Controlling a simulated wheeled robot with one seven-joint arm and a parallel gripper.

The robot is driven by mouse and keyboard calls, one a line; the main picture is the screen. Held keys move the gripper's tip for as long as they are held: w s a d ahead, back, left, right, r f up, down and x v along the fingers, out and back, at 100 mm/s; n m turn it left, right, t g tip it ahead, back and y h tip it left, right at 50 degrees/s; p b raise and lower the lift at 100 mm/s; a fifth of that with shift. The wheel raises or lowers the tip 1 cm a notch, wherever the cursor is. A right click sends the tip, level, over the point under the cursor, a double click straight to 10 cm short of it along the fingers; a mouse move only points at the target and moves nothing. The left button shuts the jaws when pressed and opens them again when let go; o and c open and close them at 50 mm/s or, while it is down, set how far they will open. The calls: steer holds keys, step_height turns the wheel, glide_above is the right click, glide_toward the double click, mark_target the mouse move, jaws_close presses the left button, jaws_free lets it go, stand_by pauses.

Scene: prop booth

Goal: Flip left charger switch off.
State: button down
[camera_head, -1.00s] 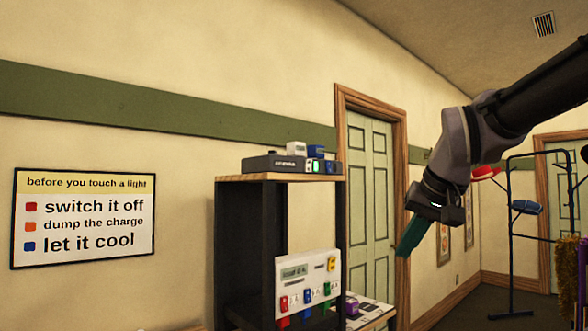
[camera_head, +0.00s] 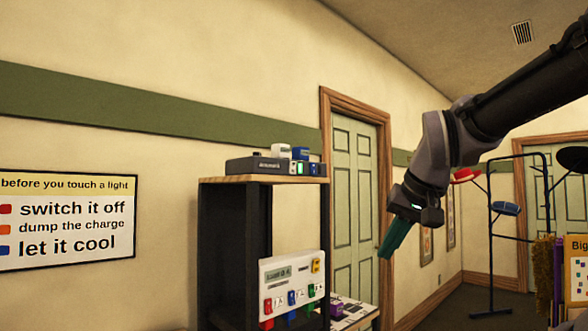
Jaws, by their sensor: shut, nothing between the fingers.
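A dark grey charger box (camera_head: 256,165) sits on top of the shelf unit, with a white block (camera_head: 281,150) and a blue block (camera_head: 300,153) on or behind it. A small green-lit part (camera_head: 299,168) shows at the right of its front, beside a blue part. I cannot make out a left switch or its position at this size. My gripper (camera_head: 387,253) has teal fingers pointing down and left. It is shut and empty, to the right of the shelf and lower in the picture than the charger, well apart from it.
A black shelf unit (camera_head: 232,235) with a wooden top stands by the wall. A white panel (camera_head: 291,275) with red, blue and green parts is on it lower down. A wall sign (camera_head: 70,220) is left, a pale green door (camera_head: 354,195) behind, and a hat rack (camera_head: 491,240) right.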

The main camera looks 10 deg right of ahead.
steer(key=w+a+r+m+t+y, duration=0.1)
steer(key=w+a+r+m+y, duration=0.1)
steer(key=w+r+m, duration=0.9)
steer(key=w+a+r+m+t+y, duration=0.2)
steer(key=w+r+m+y, duration=0.1)
steer(key=w+r+m, duration=0.9)
steer(key=w+m, duration=0.1)
steer(key=w, duration=0.2)
steer(key=shift+w+y, duration=0.35)
steer(key=shift+y, duration=0.05)
glide_toward(293, 164)
steer(key=w+a+f, duration=0.1)
steer(key=w+f, duration=0.1)
steer(key=w+a+f, duration=0.1)
steer(key=f, duration=0.1)
steer(key=shift+w+a, duration=0.15)
steer(key=shift+a, duration=0.15)
steer(key=shift+w+a+r, duration=0.2)
steer(key=shift+w+a, duration=0.2)
steer(key=shift+w, duration=0.15)
steer(key=shift+w+a+r, duration=0.2)
steer(key=shift+w+r, duration=0.05)
steer(key=shift+w, duration=0.05)
